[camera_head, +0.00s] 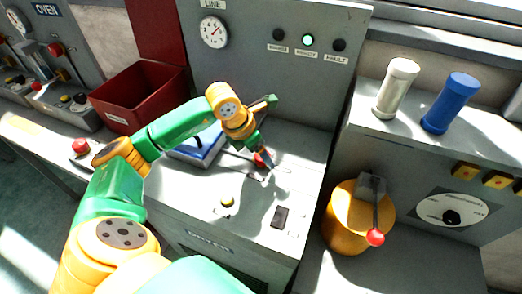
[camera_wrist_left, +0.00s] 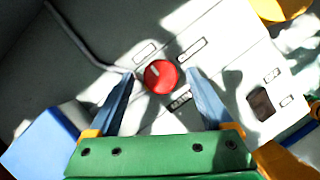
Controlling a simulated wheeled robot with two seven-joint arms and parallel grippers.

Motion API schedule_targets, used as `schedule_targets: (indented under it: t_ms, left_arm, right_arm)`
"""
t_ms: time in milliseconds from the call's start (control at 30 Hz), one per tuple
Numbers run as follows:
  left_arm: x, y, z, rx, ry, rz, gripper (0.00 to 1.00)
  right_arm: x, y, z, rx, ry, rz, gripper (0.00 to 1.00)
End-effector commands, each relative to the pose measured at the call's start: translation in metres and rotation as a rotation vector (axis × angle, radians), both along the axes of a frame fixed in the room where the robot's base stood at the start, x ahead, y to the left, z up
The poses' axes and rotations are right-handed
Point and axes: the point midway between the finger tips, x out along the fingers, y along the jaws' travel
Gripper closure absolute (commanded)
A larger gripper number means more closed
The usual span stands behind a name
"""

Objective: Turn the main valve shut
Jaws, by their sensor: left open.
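A round red knob (camera_head: 262,159) with a pale pointer mark sits on the grey console (camera_head: 190,216). In the left wrist view the knob (camera_wrist_left: 163,82) is near the middle, its mark slanting to the upper left, with small labels around it. I cannot read these labels, so I cannot tell whether it is the main valve. My left gripper (camera_head: 266,163) is just over the knob. In the left wrist view its open blue fingers (camera_wrist_left: 160,74) stand on either side of the knob, with visible gaps. My right gripper is not in view.
A yellow cylinder (camera_head: 345,217) with a red-tipped lever (camera_head: 375,237) stands to the right, beside a dial (camera_head: 430,209). White (camera_head: 397,88) and blue (camera_head: 450,103) cylinders stand on the shelf. A red bin (camera_head: 125,103) and a blue box (camera_head: 200,150) are behind my arm.

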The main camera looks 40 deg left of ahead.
Motion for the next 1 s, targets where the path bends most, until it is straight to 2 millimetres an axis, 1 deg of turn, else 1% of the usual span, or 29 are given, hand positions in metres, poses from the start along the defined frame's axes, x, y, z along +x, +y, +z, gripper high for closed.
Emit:
schedule_targets:
  t_ms: [233,267,300,367,400,467,500,533,567,800,1000]
  left_arm:
    - [0.001,-0.0003,-0.0034,0.001,0.0,0.0,0.16]
    - [0.001,-0.0003,-0.0033,0.001,0.0,0.0,0.21]
    - [0.001,-0.0003,-0.0033,0.0,0.0,0.0,0.32]
    - [0.001,-0.0003,-0.0031,0.0,0.0,0.0,0.48]
    - [0.001,-0.0003,-0.0031,0.0,0.0,0.0,0.59]
    - [0.001,-0.0003,-0.003,0.0,0.0,0.0,0.75]
    - [0.001,-0.0003,-0.003,0.0,0.0,0.0,0.86]
    - [0.001,-0.0003,-0.003,0.0,0.0,0.0,0.94]
    - [0.0011,-0.0003,-0.003,0.0,0.0,0.0,1.0]
    - [0.0012,0.0001,-0.0035,0.0,-0.001,-0.024,1.0]
    - [0.002,0.001,-0.0041,0.0,-0.002,-0.122,1.0]
  right_arm:
    - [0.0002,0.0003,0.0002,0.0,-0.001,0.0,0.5]
    - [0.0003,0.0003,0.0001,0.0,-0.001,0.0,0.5]
    - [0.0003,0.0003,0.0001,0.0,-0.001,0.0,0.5]
    - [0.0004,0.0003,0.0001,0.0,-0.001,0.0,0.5]
    - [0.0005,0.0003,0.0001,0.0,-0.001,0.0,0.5]
    - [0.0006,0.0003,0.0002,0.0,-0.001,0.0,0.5]
    - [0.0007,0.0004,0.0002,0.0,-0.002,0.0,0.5]
    - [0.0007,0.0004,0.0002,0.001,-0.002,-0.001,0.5]
    - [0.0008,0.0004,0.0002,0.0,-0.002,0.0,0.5]
    - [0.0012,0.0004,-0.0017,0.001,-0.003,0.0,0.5]
    - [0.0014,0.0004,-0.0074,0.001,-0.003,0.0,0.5]
